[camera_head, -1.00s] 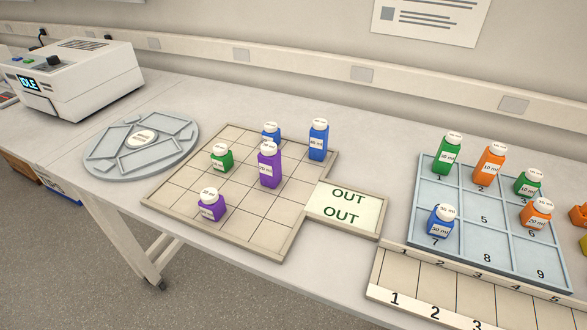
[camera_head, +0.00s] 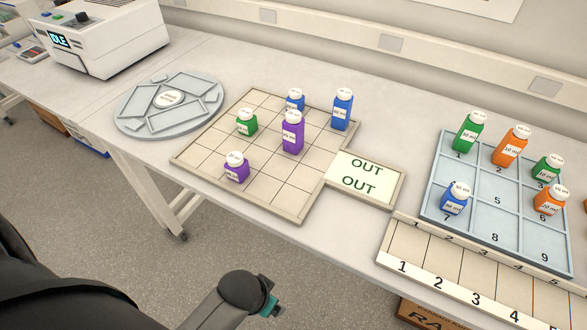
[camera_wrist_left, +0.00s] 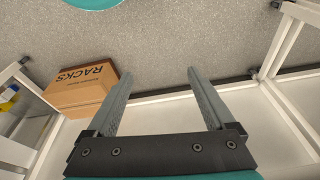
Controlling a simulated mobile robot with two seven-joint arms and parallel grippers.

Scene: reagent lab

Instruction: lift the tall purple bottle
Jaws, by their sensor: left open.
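The tall purple bottle (camera_head: 292,134) stands upright with a white cap on the gridded tray (camera_head: 290,208), near its middle. A short purple bottle (camera_head: 236,169) stands nearer the tray's front. A green bottle (camera_head: 246,123) and two blue bottles, one short (camera_head: 294,100) and one tall (camera_head: 342,110), stand around and behind it. My left gripper (camera_wrist_left: 155,85) is open and empty in the left wrist view, with the floor and bench legs beyond its fingers. In the head view only parts of my arm show at the bottom, well away from the bottle. My right gripper is out of view.
An OUT plate (camera_head: 365,178) adjoins the tray's right side. A numbered blue rack (camera_head: 480,222) holds several bottles, with a numbered strip (camera_head: 450,270) in front. A round grey holder (camera_head: 130,122) and a white machine (camera_head: 105,40) stand left. A RACKS box (camera_wrist_left: 82,90) is below.

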